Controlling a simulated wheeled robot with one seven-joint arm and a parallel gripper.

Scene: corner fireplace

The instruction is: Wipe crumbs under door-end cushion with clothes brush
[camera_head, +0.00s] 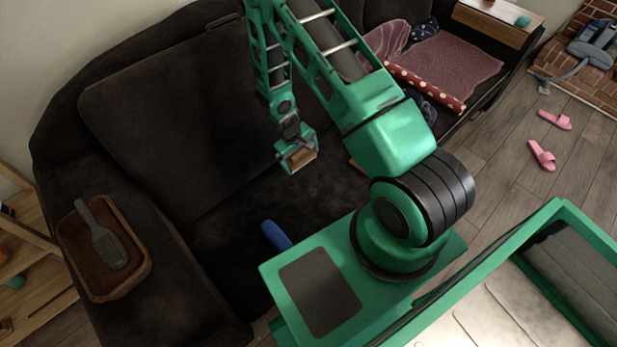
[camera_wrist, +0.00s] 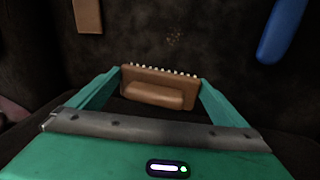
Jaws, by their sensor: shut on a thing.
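My gripper (camera_head: 296,152) is above the dark sofa seat (camera_head: 235,225) and is shut on a brown wooden brush (camera_head: 300,158). In the wrist view, the brush (camera_wrist: 155,93) sits between the two green fingers, with a row of pale bristle tips along its far edge. A small patch of tan crumbs (camera_wrist: 175,40) lies on the dark fabric beyond the brush, apart from it. A large dark cushion (camera_head: 160,115) leans against the sofa back at the left.
A blue handle-like object (camera_head: 275,235) lies on the seat, also in the wrist view (camera_wrist: 283,30). A tan wooden piece (camera_wrist: 87,15) is at upper left there. Pink slippers (camera_head: 542,154) lie on the floor.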

